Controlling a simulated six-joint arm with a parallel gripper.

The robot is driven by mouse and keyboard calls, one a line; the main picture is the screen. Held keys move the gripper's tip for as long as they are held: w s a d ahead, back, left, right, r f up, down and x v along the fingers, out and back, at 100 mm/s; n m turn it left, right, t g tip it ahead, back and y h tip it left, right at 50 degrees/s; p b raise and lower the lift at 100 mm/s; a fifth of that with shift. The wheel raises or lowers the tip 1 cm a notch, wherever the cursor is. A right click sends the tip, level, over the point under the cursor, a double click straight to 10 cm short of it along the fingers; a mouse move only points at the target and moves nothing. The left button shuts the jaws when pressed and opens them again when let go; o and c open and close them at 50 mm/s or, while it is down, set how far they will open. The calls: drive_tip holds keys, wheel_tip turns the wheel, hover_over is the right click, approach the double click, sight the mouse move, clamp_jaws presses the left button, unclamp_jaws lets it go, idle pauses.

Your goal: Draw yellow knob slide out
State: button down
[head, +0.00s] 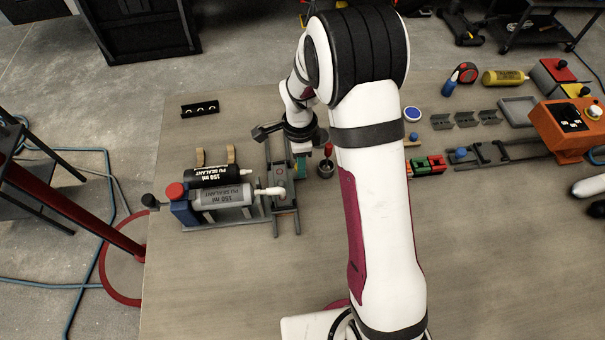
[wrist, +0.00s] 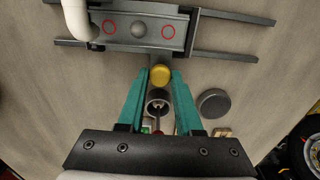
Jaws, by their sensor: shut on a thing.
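The yellow knob (wrist: 160,77) sits between the teal fingertips of my gripper (wrist: 161,79) in the wrist view, at the near edge of the slide. My gripper is shut on it. The slide is a grey plate (wrist: 158,30) with two red rings and a grey ball between them, crossing dark rails (wrist: 232,54). In the head view the slide (head: 281,188) lies right of the sealant holder, and my gripper (head: 298,168) is at its right side. There the yellow knob is hidden by my wrist.
A white nozzle (wrist: 78,20) reaches over the slide's left end in the wrist view. A cup (head: 325,169) with a red-handled tool stands just right of my gripper. A grey round disc (wrist: 214,103) lies nearby. Sealant tubes (head: 222,195) lie at left; the front table is clear.

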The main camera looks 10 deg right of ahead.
drive_tip(key=w, duration=1)
drive_tip(key=shift+w, duration=0.2)
drive_tip(key=c, duration=0.6)
unclamp_jaws()
wheel_tip(320, 180, up, 16)
drive_tip(key=shift+s+f, duration=0.1)
